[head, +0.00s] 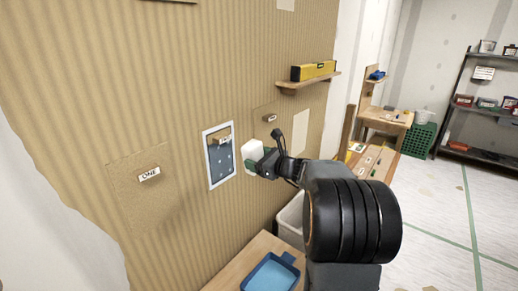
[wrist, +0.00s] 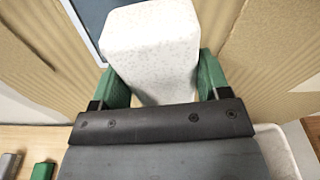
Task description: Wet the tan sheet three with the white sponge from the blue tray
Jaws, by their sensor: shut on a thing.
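My gripper (head: 259,160) is shut on the white sponge (head: 252,150), in front of the wall, just right of a blue panel. In the wrist view, the green fingers of my gripper (wrist: 160,82) press both sides of the speckled white sponge (wrist: 150,45). A plain tan sheet (head: 263,128) with a small label is on the ribbed wall above and right of the sponge; its label is too small to read, and my gripper hides its lower part. The blue tray (head: 272,275) stands on a wooden table below. I cannot tell whether the sponge touches the wall.
A tan sheet labelled ONE (head: 135,205) is at the left. The white-framed blue panel (head: 219,165) hangs left of the sponge. A pale bin (head: 290,218) stands below my arm.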

